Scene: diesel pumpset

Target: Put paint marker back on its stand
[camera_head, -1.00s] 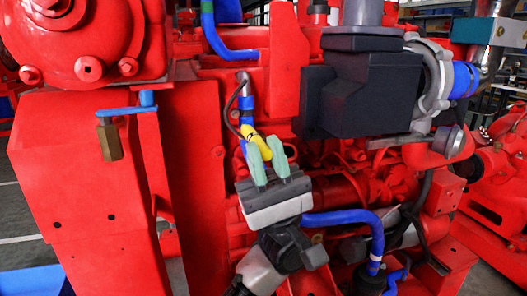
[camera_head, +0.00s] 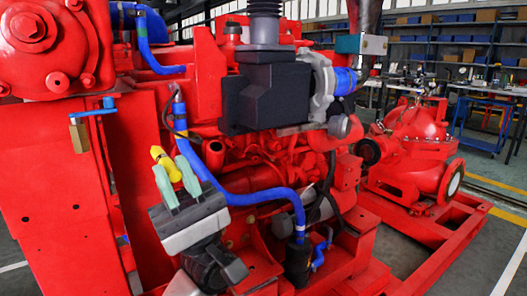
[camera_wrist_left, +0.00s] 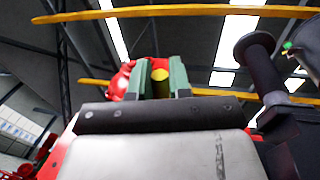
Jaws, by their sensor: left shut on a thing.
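A yellow paint marker (camera_head: 165,161) is held at the tips of my left gripper (camera_head: 177,181) in the head view. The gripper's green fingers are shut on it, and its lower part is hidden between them. The gripper is in front of the red engine (camera_head: 205,66), toward the left. In the left wrist view, the yellow marker (camera_wrist_left: 161,75) shows between the two green fingertips (camera_wrist_left: 161,79). I cannot make out a marker stand in these frames. My right gripper is not in view.
A blue hose (camera_head: 258,197) runs just right of my left gripper. A brass padlock (camera_head: 79,137) hangs from a blue handle at left. A red pump (camera_head: 412,150) stands right of the engine. Shelves (camera_head: 455,45) and tables (camera_head: 492,92) are at the back right, with open floor before them.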

